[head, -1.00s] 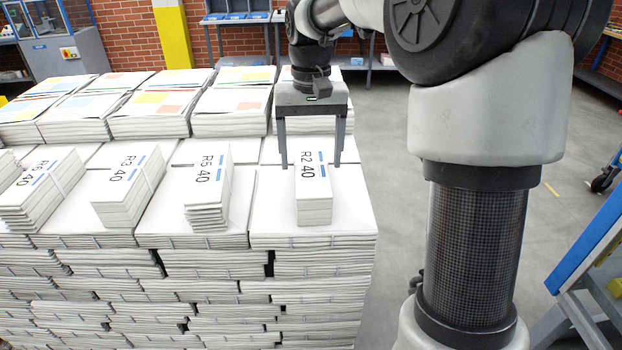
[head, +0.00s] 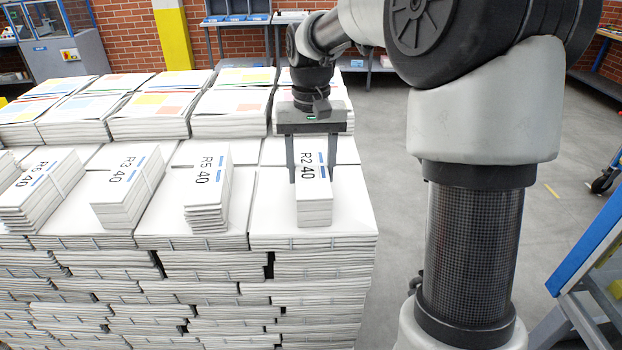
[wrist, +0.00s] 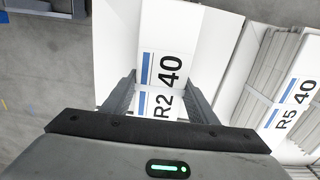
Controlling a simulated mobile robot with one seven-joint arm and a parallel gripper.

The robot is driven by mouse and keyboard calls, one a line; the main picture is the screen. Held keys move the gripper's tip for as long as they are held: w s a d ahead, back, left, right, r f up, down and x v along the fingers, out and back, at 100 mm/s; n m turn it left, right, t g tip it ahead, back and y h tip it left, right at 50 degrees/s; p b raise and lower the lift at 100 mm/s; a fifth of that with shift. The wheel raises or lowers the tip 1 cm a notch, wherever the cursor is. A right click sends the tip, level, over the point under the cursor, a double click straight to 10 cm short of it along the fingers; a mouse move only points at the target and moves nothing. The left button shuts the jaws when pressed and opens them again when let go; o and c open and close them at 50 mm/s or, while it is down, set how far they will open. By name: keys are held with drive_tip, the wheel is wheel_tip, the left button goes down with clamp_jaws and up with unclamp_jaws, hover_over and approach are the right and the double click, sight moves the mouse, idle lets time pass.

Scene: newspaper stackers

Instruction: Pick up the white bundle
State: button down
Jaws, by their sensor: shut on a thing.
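The white bundle labelled R2 40 (head: 314,208) lies on the right-hand front stack of papers, with a blue stripe and a pale strap around it. My gripper (head: 312,180) reaches down over it from behind, one finger on each side, and is shut on it. The wrist view shows the bundle (wrist: 165,42) between the two fingers (wrist: 158,92). Its label and blue stripe face up. The bundle still appears to rest on the stack (head: 350,225). The gripper hides part of its far end.
More white bundles, R5 (head: 210,195), R3 (head: 128,190) and R6 (head: 42,190), lie on the stacks to the left. Taller piles with coloured covers (head: 232,110) stand behind. A blue-edged frame (head: 590,240) is at right. Open floor (head: 385,190) lies right of the stacks.

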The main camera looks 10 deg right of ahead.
sight(311, 165)
drive_tip(key=shift+w+r, duration=0.1)
drive_tip(key=shift+r, duration=0.05)
wheel_tip(311, 165, up, 10)
drive_tip(key=shift+p, duration=0.55)
idle(0.4)
